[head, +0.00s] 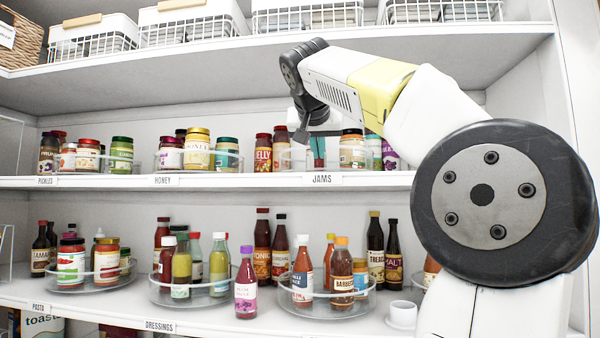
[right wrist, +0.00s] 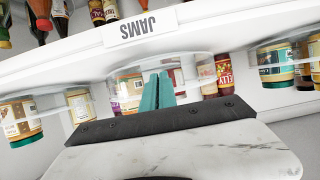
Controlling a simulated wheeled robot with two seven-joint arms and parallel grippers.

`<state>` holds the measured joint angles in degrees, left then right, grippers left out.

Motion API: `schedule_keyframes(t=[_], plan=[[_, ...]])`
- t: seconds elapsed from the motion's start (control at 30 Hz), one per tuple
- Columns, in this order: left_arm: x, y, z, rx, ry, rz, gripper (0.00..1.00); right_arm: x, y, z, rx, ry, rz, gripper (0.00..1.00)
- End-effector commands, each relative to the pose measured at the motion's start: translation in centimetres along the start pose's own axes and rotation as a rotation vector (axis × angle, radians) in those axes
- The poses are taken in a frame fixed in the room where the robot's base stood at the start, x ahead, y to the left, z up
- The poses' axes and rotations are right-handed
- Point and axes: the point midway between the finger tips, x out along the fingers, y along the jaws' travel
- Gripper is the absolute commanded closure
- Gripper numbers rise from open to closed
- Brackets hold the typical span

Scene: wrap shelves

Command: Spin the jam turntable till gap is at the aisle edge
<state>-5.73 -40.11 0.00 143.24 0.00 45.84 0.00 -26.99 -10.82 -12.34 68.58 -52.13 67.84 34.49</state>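The jam turntable (head: 297,163) is a clear, low-rimmed disc on the middle shelf, behind the JAMS label (head: 322,179). My right arm reaches across from the right and hides part of the turntable. In the right wrist view, which is upside down, the turntable's clear rim (right wrist: 190,66) lies just beyond my right gripper (right wrist: 158,90). Its teal fingers are close together with nothing between them. I cannot tell whether they touch the rim. My left gripper is out of view.
The HONEY turntable (head: 210,165) with jars is to the left on the same shelf. The lower shelf holds several turntables of bottles, and a purple-labelled bottle (head: 245,285) stands near its front edge. White baskets (head: 305,18) line the shelf above my arm.

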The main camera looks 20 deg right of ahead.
Motion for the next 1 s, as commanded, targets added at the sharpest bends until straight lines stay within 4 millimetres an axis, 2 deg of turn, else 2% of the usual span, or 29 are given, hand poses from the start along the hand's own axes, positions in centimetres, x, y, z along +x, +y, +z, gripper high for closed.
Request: schedule_keyframes(t=[0.1,0.47,0.77,1.0], plan=[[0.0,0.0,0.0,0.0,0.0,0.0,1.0,0.0,0.8,-0.1,0.001,0.004,0.005,1.0],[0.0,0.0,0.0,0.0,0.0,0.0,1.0,0.0,0.9,-0.1,0.0,0.006,0.004,1.0],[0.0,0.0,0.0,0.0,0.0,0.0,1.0,0.0,1.8,-0.1,0.0,0.006,0.004,1.0],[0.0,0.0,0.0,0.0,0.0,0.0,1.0,-1.3,2.1,0.4,0.001,0.006,0.002,1.0]])
